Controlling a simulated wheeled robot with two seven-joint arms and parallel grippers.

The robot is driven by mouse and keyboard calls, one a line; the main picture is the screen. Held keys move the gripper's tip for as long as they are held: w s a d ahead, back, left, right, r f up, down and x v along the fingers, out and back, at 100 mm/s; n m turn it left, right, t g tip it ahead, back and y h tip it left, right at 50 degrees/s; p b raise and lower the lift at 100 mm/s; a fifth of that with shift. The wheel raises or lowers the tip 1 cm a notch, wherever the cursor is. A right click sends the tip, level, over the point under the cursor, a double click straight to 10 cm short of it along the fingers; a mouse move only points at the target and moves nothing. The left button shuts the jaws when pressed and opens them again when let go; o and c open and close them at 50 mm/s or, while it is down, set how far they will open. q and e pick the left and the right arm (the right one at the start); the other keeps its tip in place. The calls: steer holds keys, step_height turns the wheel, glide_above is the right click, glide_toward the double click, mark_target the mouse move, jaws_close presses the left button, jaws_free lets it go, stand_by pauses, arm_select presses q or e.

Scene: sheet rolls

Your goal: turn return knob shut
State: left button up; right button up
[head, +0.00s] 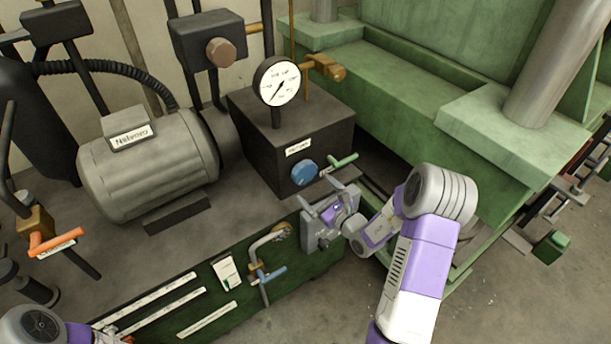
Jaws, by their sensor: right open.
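A round blue knob (305,173) sits on the front of a dark box-shaped unit (258,150). A small white label (298,147) is fixed above it, its text too small to read surely. My right gripper (319,191) is open and empty, just below and to the right of the blue knob, with its fingers toward the unit. I see a gap between the fingers and the knob, but cannot tell its depth. Part of my left arm (35,326) shows at the bottom left corner; its gripper is not visible.
A green-handled lever (341,161) sticks out close right of the knob. A pressure gauge (278,82) stands above the unit. A blue-handled valve (272,273) and pipe are below left. A grey motor (150,165) stands left; a green machine (450,125) fills the right.

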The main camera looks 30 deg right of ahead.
mark_target(307, 176)
steer(key=shift+h, duration=0.3)
steer(key=w, duration=0.2)
steer(key=w+b, duration=0.1)
steer(key=w, duration=0.4)
steer(key=shift+w+d+r, duration=0.2)
steer(key=shift+w+r, duration=0.05)
steer(key=shift+w, duration=0.1)
steer(key=c, duration=0.7)
steer(key=shift+m, duration=0.3)
